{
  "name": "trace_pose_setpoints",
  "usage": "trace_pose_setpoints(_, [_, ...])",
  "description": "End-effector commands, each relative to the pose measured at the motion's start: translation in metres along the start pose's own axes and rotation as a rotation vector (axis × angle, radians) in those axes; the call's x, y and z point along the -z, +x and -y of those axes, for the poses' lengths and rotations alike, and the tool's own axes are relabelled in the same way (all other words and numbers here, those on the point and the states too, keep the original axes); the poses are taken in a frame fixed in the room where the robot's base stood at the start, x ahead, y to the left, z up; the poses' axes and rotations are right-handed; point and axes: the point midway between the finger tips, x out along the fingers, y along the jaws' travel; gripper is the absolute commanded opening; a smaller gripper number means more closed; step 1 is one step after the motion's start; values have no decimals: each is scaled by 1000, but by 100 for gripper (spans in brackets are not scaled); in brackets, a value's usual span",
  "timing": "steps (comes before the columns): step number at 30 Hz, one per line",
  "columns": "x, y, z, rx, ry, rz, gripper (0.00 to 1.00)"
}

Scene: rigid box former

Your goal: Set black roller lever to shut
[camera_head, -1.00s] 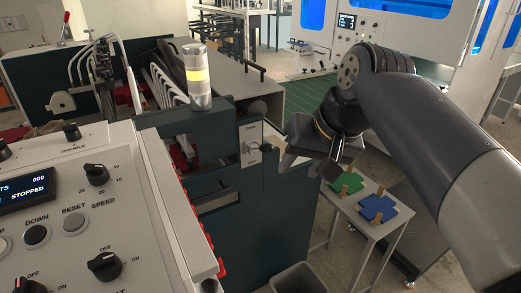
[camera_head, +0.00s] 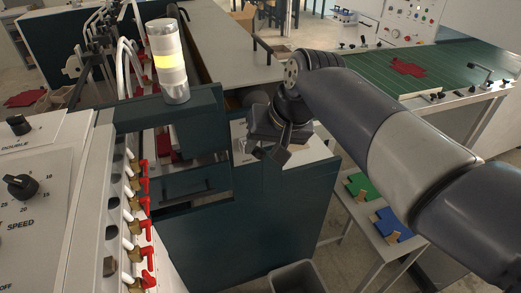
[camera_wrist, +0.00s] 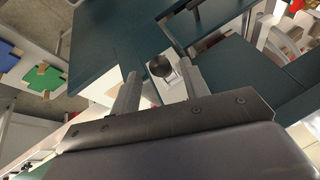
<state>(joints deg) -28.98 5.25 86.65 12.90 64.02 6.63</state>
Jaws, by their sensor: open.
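A dark round knob (camera_wrist: 160,66), which looks like the end of the black roller lever, shows in the wrist view between the two fingertips. My gripper (camera_wrist: 159,72) is open, with one finger on each side of the knob; I cannot tell whether either finger touches it. In the head view my gripper (camera_head: 268,148) is in front of the pale lever plate (camera_head: 239,130) on the dark green machine. There the gripper hides most of the plate, and the lever's position and lettering cannot be read.
A lamp post with a lit yellow band (camera_head: 168,62) stands left of my gripper. Red clips (camera_head: 143,205) line the control panel's edge. A small table at right holds a green piece (camera_head: 362,187) and a blue piece (camera_head: 392,224). A grey bin (camera_head: 297,278) stands below.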

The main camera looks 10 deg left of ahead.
Motion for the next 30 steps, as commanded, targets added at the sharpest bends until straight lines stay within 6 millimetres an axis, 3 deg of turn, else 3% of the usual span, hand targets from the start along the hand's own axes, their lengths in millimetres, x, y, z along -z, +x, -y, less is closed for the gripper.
trace_pose_setpoints(6, [0,26,0,0,0,2,43])
trace_pose_setpoints(17, [0,30,0,0,0,0,43])
trace_pose_setpoints(30, [0,30,0,0,0,0,7])
